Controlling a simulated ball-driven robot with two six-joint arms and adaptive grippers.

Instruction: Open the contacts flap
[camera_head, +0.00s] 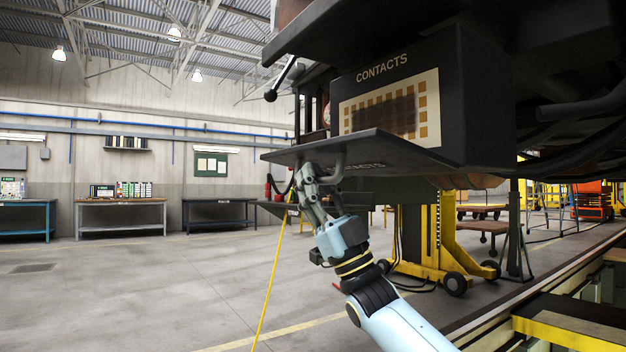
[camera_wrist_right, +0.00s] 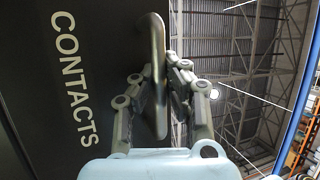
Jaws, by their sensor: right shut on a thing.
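The contacts flap (camera_head: 375,150) is a dark panel hinged at the bottom of a black box (camera_head: 466,100) marked CONTACTS. It lies swung down, close to level, and the box front stands uncovered. A pale contact plate (camera_head: 425,103) with copper-coloured squares and a dark middle patch shows inside. My right gripper (camera_head: 322,176) is below the flap, shut on its handle (camera_head: 340,165). In the right wrist view the metal handle (camera_wrist_right: 158,75) runs between the fingers (camera_wrist_right: 157,88), beside the flap's white lettering (camera_wrist_right: 75,80). My left gripper is not in view.
The dark railcar underside hangs over the right side. A yellow lifting jack (camera_head: 440,240) on wheels stands behind my right arm. A yellow cable (camera_head: 270,285) hangs to the floor. Workbenches (camera_head: 120,215) line the far wall. The floor at left is clear.

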